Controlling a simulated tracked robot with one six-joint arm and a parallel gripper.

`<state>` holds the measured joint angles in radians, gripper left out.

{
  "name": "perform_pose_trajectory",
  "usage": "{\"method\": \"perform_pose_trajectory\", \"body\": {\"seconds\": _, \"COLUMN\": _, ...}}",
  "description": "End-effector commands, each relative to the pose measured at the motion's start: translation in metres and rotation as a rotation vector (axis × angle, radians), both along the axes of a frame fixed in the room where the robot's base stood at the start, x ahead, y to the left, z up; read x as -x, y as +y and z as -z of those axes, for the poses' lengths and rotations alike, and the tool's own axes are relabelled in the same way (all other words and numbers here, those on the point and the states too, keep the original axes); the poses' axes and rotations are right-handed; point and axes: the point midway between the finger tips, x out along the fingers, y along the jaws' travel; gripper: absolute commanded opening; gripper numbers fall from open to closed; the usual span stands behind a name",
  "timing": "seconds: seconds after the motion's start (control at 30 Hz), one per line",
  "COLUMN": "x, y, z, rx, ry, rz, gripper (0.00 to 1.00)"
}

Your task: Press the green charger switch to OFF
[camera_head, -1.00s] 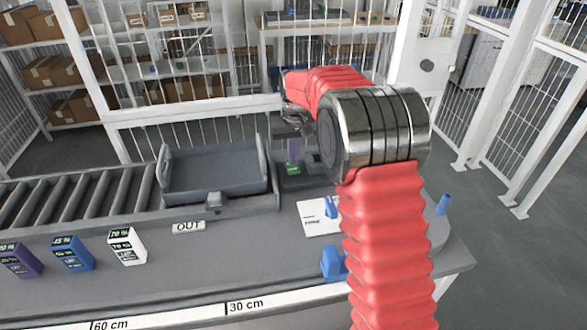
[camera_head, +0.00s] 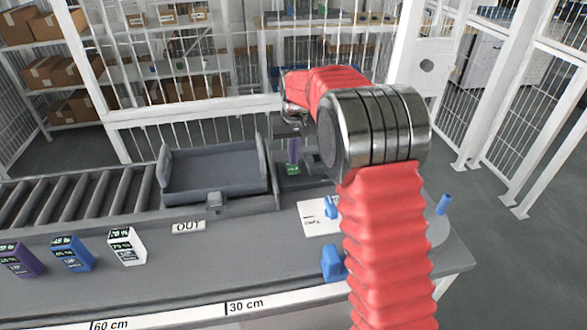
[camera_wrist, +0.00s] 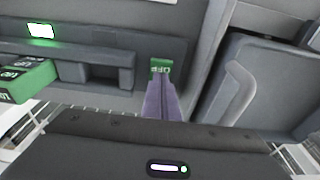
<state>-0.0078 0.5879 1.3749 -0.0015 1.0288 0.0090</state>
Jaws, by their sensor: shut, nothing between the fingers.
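The green charger switch (camera_wrist: 161,66), marked OFF in letters that appear upside down, sits on a grey panel in the wrist view. My gripper (camera_wrist: 159,84) is shut and empty, its purple fingers together. The fingertips overlap the lower edge of the switch in the picture; I cannot tell whether they touch it. In the head view the purple fingers of my gripper (camera_head: 293,158) point down just above the green switch (camera_head: 292,169), beside the grey tray. My red arm hides part of the bench to the right.
A green battery block (camera_wrist: 26,80) and a lit indicator (camera_wrist: 40,31) are left of the switch. Purple, blue and white blocks (camera_head: 126,247) stand at the front left. A blue piece (camera_head: 333,264) is near the front edge.

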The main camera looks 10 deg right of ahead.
Motion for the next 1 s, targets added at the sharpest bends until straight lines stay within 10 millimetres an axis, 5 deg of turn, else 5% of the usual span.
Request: {"method": "perform_pose_trajectory", "body": {"seconds": 1.0, "x": -0.0002, "y": 0.0004, "z": 0.0099, "rx": 0.000, "ry": 0.000, "rz": -0.001, "gripper": 0.00}}
